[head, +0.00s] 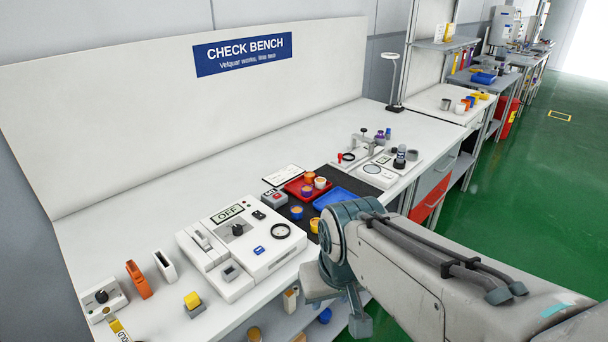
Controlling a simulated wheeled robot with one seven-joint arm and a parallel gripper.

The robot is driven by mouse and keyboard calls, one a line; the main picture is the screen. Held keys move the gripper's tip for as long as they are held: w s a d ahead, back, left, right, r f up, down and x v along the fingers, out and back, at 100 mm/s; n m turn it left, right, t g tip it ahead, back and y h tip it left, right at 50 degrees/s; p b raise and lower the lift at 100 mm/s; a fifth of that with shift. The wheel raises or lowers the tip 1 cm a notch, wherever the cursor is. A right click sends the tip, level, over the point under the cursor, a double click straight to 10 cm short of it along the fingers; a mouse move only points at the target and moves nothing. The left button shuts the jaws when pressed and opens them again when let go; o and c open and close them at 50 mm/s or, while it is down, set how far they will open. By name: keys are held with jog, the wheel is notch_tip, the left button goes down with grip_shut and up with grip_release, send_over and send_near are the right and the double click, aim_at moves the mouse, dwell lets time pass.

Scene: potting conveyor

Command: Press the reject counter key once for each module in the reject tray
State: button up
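The red tray (291,187) lies on the dark mat on the bench and holds three small round modules: one orange and white (309,177), one with a pale rim (320,183), one purple and orange (307,191). A small grey box (274,198) with a red-marked face stands just left of the red tray; it looks like the reject counter, but its key and reading are too small to make out. My arm comes in from the lower right. My gripper (338,304) seems to be at its folded end, low at the bench front, apart from tray and box; its fingers are unclear.
A blue tray (352,191), seemingly empty, lies right of the red one. Loose modules (296,212) stand on the dark mat (283,211). A white test unit (245,240) reading OFF stands left. A press fixture (362,145) and magnifier stand behind right.

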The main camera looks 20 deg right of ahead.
grip_shut()
dwell(1.6)
